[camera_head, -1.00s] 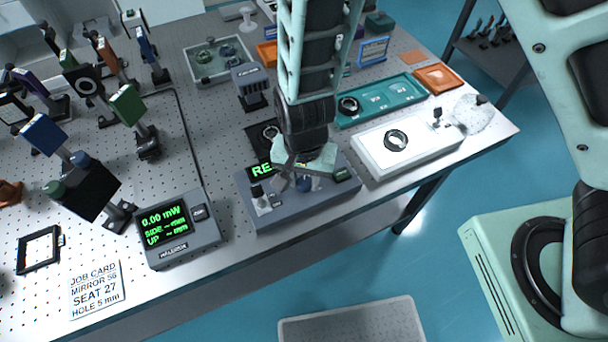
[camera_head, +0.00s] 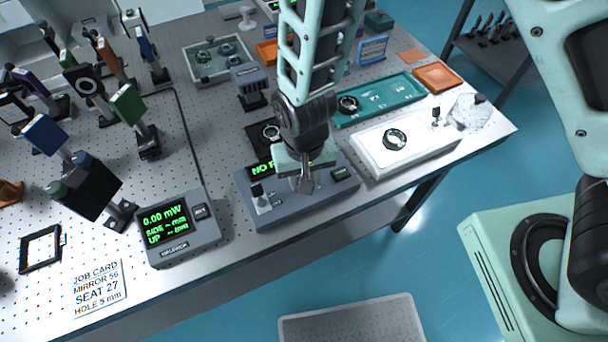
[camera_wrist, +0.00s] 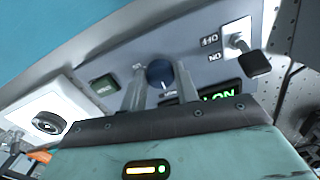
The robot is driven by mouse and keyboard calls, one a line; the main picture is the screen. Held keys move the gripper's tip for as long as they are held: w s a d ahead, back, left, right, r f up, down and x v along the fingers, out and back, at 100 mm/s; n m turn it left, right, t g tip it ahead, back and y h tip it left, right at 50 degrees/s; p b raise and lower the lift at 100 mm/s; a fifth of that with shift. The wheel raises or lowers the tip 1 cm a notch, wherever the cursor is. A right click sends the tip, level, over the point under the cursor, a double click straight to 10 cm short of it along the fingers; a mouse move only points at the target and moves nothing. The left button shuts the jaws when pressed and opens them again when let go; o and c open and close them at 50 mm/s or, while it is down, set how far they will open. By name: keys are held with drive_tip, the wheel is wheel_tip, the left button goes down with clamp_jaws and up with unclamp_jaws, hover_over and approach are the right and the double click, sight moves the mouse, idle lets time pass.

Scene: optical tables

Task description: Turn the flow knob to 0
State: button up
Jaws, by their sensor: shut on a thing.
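The flow knob (camera_wrist: 159,72) is a round dark blue knob on the sloped face of a grey control box (camera_head: 300,206). In the wrist view my gripper (camera_wrist: 161,80) has one finger on each side of the knob and is shut on it. In the head view my gripper (camera_head: 306,184) points down at the box and hides the knob. The knob's scale is too small and too covered to read. The green display (camera_head: 261,169) is partly hidden and its visible text starts with "NO F".
A white unit (camera_head: 413,154) stands right of the box, a power meter (camera_head: 178,236) left. Optics posts crowd the table's left.

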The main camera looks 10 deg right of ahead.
drive_tip(key=o, duration=1)
drive_tip(key=shift+c, duration=0.2)
wheel_tip(320, 180, up, 18)
drive_tip(key=shift+f+b, duration=0.25)
drive_tip(key=shift+b, duration=0.2)
drive_tip(key=s+d+r+n, duration=0.4)
drive_tip(key=s+d+n, duration=0.2)
drive_tip(key=s, duration=0.5)
drive_tip(key=shift+d+n+y, duration=0.3)
drive_tip(key=shift+d, duration=0.8)
